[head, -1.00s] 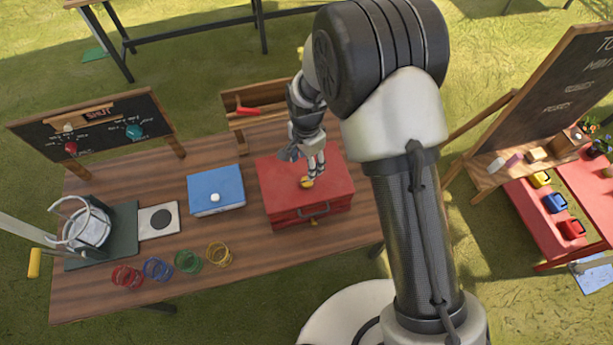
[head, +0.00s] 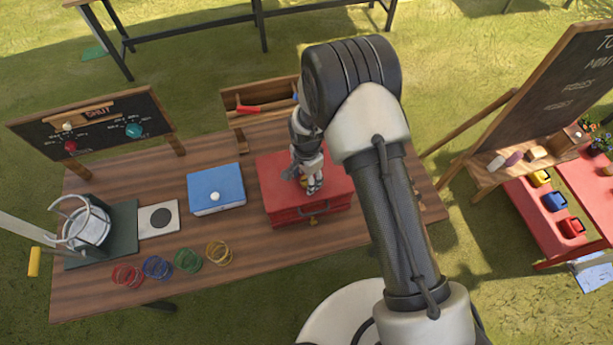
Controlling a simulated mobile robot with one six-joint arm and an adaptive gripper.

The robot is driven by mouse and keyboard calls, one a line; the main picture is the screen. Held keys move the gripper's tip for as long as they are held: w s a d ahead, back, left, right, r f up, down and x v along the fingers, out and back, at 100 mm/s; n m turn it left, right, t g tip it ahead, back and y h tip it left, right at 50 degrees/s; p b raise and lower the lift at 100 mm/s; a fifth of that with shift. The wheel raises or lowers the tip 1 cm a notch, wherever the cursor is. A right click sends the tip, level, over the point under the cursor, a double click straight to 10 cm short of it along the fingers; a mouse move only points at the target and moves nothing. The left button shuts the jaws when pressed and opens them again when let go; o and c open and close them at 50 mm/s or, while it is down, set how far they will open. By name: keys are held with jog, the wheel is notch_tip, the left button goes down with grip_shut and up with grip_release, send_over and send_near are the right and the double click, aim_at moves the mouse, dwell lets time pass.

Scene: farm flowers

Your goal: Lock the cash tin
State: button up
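A red metal box, which looks like the cash tin (head: 276,192), sits on the wooden table with its lid down. It has a dark carrying handle (head: 316,209) on its front and a small brass piece (head: 313,222) below that. A small brass-coloured part (head: 303,181) on the lid is partly hidden by my gripper. My gripper (head: 306,182) points down over the lid, with its fingers around or beside that brass part. I cannot tell whether the fingers touch it or how far they are closed.
A blue box (head: 216,190) with a white knob stands left of the tin. Several coloured rings (head: 188,260) lie at the table's front left. A wooden tray (head: 242,119) with a red-handled item is behind. A chalkboard sign (head: 98,130) stands at the back left.

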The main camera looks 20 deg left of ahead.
jog(key=c, duration=1)
jog(key=shift+o, duration=0.2)
jog(key=n+b, duration=0.3)
jog(key=n, duration=0.1)
jog(key=shift+f, duration=0.1)
jog(key=n+b, duration=0.2)
jog(key=n, duration=0.2)
jog(key=shift+n+b, duration=0.3)
jog(key=n+b, duration=0.1)
jog(key=n, duration=0.3)
jog(key=shift+b, duration=0.4)
jog(key=shift+n+b, duration=0.7)
jog(key=shift+n, duration=2)
